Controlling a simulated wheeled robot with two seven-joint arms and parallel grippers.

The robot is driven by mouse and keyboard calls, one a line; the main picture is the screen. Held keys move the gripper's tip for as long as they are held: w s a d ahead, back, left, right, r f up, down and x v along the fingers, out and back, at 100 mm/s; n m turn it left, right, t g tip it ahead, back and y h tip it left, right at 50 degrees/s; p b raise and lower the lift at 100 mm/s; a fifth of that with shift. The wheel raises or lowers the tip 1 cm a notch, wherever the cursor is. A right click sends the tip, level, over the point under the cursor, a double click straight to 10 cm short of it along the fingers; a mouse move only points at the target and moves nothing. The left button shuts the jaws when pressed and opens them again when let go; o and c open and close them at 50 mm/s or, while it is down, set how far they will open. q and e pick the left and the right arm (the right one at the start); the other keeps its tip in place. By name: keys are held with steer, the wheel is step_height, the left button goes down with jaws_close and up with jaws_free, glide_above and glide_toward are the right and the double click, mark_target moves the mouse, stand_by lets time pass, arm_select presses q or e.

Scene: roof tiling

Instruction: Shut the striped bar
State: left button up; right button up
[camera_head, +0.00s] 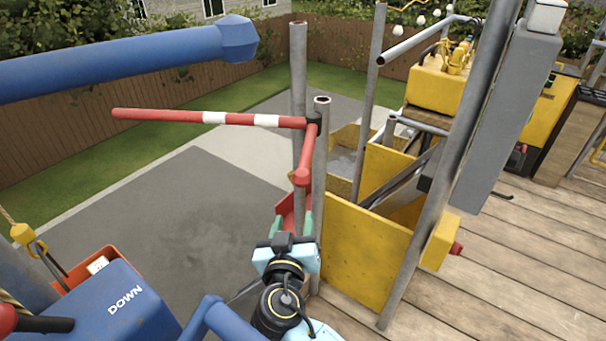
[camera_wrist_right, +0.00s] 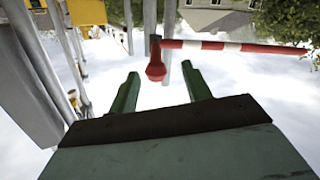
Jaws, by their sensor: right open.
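The striped bar (camera_head: 240,119) is red with white bands. It reaches left from a dark joint (camera_head: 313,123) on a grey post, out over the ground. A red handle (camera_head: 303,160) slants down from the joint to a rounded end. My right gripper (camera_head: 291,219) is just below that end, green fingers pointing up, open and apart from the bar. In the right wrist view, the rounded handle end (camera_wrist_right: 155,71) shows between and beyond the open fingertips (camera_wrist_right: 160,76); the bar (camera_wrist_right: 215,45) runs right from the joint. My left gripper is not in view.
Grey posts (camera_head: 298,70) stand around the joint. Yellow panels (camera_head: 365,250) lie right of my gripper, by the plank deck (camera_head: 480,280). A blue beam (camera_head: 120,60) crosses upper left. A blue box marked DOWN (camera_head: 110,300) is lower left. Air left of the bar is clear.

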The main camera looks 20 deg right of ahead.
mark_target(304, 171)
steer(key=shift+m+t+h, duration=0.3)
steer(key=shift+m+h, duration=0.2)
steer(key=shift+m, duration=0.1)
steer(key=w+d+r, duration=0.1)
steer(key=w+d, duration=0.1)
steer(key=w, duration=0.2)
steer(key=w+d+r+p, duration=0.1)
steer(key=w, duration=0.3)
steer(key=w+d+r, duration=0.1)
steer(key=w+d, duration=0.1)
steer(key=w, duration=0.2)
steer(key=shift+d+r, duration=0.25)
steer(key=shift+d, duration=0.05)
jaws_close()
steer(key=shift+d, duration=0.1)
